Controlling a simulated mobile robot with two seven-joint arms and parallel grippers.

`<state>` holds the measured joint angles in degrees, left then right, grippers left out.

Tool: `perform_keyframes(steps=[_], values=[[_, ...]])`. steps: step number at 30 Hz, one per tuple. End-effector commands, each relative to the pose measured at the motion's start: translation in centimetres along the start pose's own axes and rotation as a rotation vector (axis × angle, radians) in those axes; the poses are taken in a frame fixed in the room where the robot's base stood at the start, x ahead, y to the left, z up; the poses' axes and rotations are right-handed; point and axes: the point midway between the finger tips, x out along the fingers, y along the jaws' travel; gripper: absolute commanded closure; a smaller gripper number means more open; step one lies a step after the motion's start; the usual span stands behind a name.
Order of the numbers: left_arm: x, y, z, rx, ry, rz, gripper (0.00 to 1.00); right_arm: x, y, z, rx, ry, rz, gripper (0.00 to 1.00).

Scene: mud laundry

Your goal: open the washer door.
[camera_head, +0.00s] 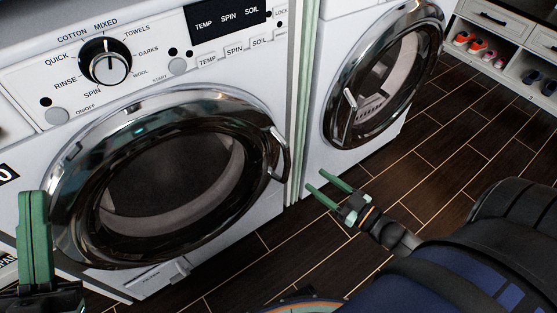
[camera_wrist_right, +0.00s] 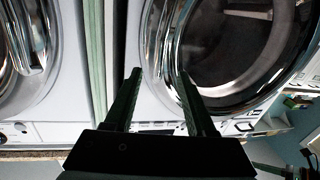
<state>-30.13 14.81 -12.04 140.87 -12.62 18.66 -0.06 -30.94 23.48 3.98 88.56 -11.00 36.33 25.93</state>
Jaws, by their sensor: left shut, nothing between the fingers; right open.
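The front-left machine is the washer (camera_head: 215,95), with a wash-cycle knob and panel. Its round chrome-rimmed door (camera_head: 165,180) looks shut, with a handle (camera_head: 277,155) on the right side of the rim. The door also shows in the right wrist view (camera_wrist_right: 250,50), which is upside down. My left gripper (camera_head: 33,195) is shut and empty, by the door's left edge.
A second front-loader (camera_head: 330,35) stands to the right, its round door (camera_head: 385,75) looking shut. Pale green trim (camera_head: 300,100) runs between the machines. A shelf (camera_head: 505,45) with shoes is at the back right. The dark plank floor (camera_head: 430,150) is clear in front of the second machine.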

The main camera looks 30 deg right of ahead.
Motion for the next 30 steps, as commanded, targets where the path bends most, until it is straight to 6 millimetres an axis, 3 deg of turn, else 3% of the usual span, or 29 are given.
perform_keyframes(steps=[8, 12, 18, 30], values=[[-0.2, 0.1, -4.7, 0.054, 0.203, 0.016, 1.0, 5.1, 0.0, -0.1, 0.0, 0.007, 0.001, 0.44], [-0.6, 0.4, -3.8, 0.039, 0.189, 0.017, 1.0, 8.0, 0.0, -0.1, 0.002, 0.007, 0.001, 0.44], [-1.0, 0.7, -3.2, 0.026, 0.185, 0.018, 1.0, 10.8, 0.0, -0.1, 0.004, 0.004, 0.001, 0.44], [-1.0, 0.7, -3.1, 0.02, 0.183, 0.018, 1.0, 11.9, 0.0, -0.2, 0.005, 0.002, 0.001, 0.44]])
